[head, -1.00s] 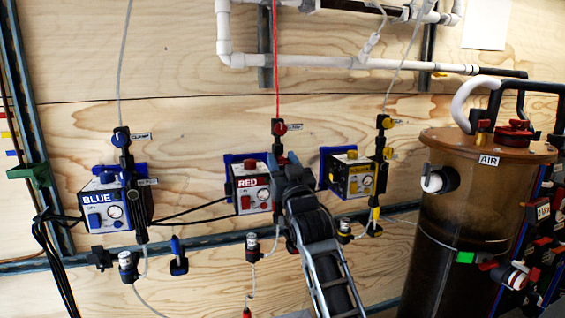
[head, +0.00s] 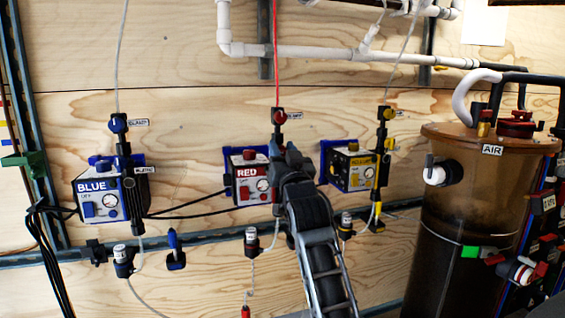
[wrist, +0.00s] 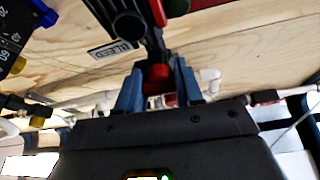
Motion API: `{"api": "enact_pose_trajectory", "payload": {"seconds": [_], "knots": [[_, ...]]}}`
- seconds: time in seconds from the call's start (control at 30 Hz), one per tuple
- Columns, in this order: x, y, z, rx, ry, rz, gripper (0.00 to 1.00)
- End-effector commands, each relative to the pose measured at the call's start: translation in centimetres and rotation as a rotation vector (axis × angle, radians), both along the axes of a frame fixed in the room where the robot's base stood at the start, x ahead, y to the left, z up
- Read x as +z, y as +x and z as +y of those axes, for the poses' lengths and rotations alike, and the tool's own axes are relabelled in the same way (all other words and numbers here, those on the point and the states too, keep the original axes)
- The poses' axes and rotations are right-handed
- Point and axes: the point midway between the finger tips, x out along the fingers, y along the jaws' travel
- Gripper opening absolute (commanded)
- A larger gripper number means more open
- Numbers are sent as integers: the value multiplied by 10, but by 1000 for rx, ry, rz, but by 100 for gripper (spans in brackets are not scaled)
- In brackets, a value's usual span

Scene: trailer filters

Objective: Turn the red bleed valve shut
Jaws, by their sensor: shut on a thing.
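The red bleed valve's knob (wrist: 157,74) is between the two blue fingers of my gripper (wrist: 158,88) in the wrist view. The fingers are shut on it, one on each side. A label reading BLEED (wrist: 110,49) is beside it on the wood wall. In the head view my gripper (head: 288,160) is at the dark valve column right of the red control box (head: 247,187), and my arm hides the bleed valve. A separate red upper valve (head: 281,116) on the same column stays visible above my gripper, under the red hose.
The blue control box (head: 97,202) is at left and the yellow box (head: 350,172) is close at right of my gripper. A brown AIR tank (head: 470,205) stands at far right. Hoses and a rail (head: 200,243) run below the boxes.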

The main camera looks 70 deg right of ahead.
Motion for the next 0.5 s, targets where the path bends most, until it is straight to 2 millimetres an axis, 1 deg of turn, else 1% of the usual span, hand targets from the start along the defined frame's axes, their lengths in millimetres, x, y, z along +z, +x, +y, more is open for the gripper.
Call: {"api": "enact_pose_trajectory", "payload": {"seconds": [0.37,0.4,0.5], "knots": [[0,0,0,0,9,-9,5],[0,0,0,0,9,-9,38],[0,0,0,-1,8,-8,47]]}}
